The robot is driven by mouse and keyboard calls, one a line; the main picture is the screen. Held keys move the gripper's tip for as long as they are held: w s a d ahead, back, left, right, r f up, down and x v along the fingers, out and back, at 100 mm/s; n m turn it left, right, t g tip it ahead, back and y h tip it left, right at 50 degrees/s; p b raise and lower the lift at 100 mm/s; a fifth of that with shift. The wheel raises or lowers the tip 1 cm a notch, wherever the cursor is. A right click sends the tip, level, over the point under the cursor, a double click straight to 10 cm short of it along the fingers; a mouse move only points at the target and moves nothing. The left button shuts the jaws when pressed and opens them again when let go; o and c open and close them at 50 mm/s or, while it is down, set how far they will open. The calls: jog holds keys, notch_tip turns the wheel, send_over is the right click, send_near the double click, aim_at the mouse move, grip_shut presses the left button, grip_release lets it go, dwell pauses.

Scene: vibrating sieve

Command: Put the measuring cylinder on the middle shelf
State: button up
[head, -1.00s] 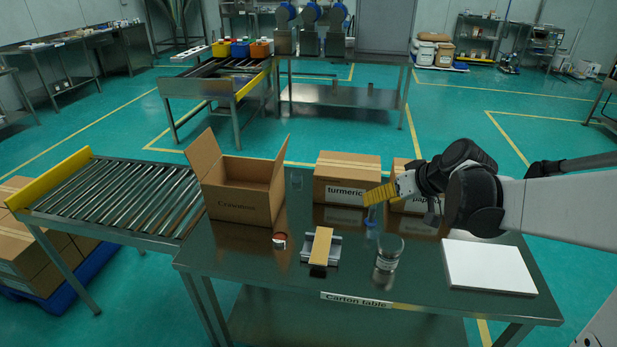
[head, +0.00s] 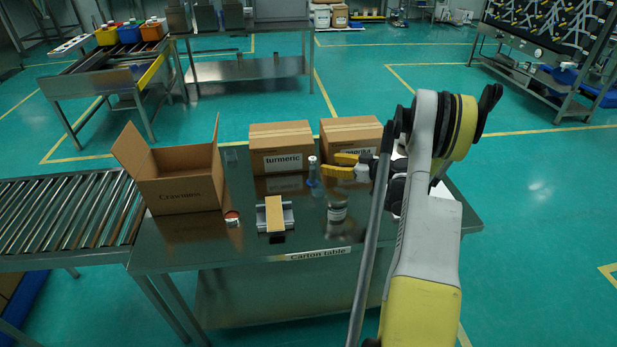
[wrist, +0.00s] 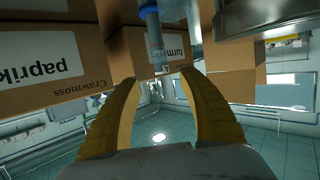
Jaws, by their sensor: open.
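A slim upright cylinder with blue parts, apparently the measuring cylinder (head: 313,172), stands on the steel carton table (head: 170,258) in front of the turmeric box. My gripper (head: 345,165) is open and empty just right of it, its yellow fingers pointing left towards it. In the wrist view, where the box labels are upside down, the cylinder (wrist: 155,40) shows just beyond and between the two fingertips (wrist: 158,77). I see no contact. I cannot tell which shelf is the middle shelf.
The turmeric box (head: 282,148) and paprika box (head: 348,135) stand behind. A glass jar (head: 337,212), a metal holder with a tan block (head: 274,214), a small red-topped item (head: 232,218) and an open carton (head: 180,190) share the table. A loaded rack (head: 545,50) stands far right.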

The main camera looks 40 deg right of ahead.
aim_at(313, 159)
jog(key=b+x, duration=0.3)
jog(key=x, duration=0.5)
jog(key=shift+w+a+f, duration=0.1)
jog(key=shift+a+f, duration=0.05)
jog(key=shift+a, duration=0.1)
jog(key=shift+c, duration=0.3)
grip_shut()
